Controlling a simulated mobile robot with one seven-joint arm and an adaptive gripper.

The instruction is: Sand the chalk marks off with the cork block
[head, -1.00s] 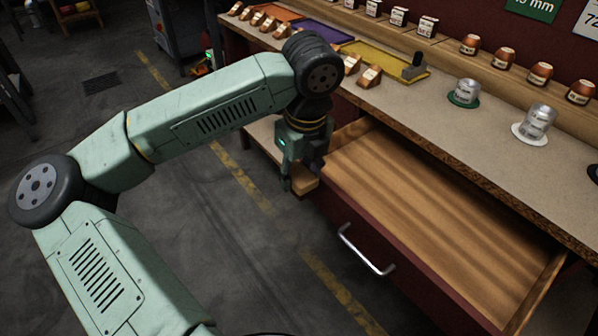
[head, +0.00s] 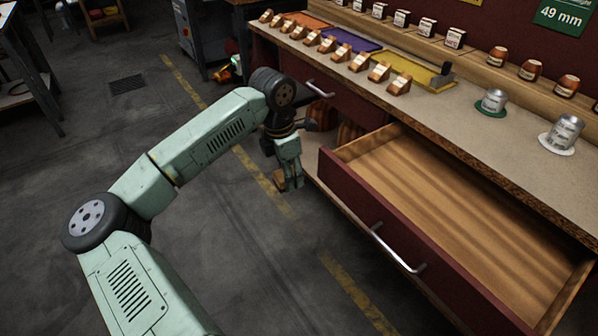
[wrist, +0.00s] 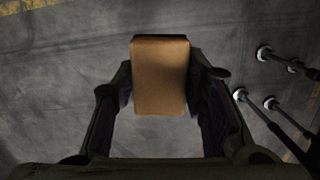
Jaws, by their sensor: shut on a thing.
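My gripper (head: 288,182) is left of the open drawer, low beside the bench and over the floor. In the wrist view, my gripper (wrist: 163,82) is shut on a tan, brick-shaped block, which looks like the cork block (wrist: 160,75). The block (head: 280,180) also shows small at the fingertips in the head view, partly hidden by the fingers. I cannot make out any chalk marks in these views.
The pulled-out wooden drawer (head: 455,215) is empty and juts toward me. Small copper-brown blocks line the bench top (head: 455,100), with orange, purple and yellow trays (head: 410,70) behind them. Two silver cans stand at right. Dark rods (wrist: 275,115) cross the wrist view's right side.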

